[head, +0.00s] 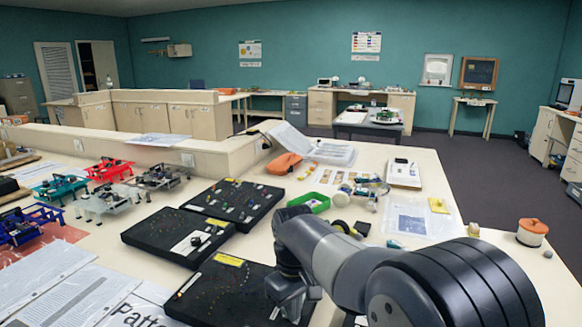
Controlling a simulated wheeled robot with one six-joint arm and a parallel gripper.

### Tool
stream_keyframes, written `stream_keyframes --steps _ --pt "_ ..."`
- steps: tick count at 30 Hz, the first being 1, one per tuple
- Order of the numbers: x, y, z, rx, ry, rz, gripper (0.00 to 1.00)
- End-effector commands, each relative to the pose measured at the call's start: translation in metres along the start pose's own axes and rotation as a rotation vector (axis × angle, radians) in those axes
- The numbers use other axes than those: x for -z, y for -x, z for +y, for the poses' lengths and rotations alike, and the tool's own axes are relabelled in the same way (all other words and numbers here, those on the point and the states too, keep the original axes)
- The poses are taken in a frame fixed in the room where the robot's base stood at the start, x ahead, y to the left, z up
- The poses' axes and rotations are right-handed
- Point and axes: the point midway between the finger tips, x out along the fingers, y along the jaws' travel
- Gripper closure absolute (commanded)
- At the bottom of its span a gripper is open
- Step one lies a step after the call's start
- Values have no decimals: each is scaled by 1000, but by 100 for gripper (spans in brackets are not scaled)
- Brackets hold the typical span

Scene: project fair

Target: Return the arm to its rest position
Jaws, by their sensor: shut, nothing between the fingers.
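My arm (345,262) reaches in from the lower right of the head view, over the table (420,165). Its end bends down at the left, where my gripper (292,305) hangs over the right part of the nearest black board (225,290). The gripper is small in the view and partly hidden by my wrist. It is shut, with nothing seen between the fingers. I cannot tell its exact height above the board.
Two more black boards (165,235) lie farther back. Small coloured frames (110,168), papers (60,290) and a green tray (312,200) are around them. A white jar with an orange lid (532,232) stands at right. Open floor (470,160) lies beyond the table.

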Motion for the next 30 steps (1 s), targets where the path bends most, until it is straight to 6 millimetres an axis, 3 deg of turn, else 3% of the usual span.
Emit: stream_keyframes --steps 8,24,26,30 --pt "3 18 -1 0 0 1 100" --pt "-2 76 1 0 0 0 100" --pt "-2 57 1 1 0 -1 100" --pt "0 41 0 0 0 0 100"
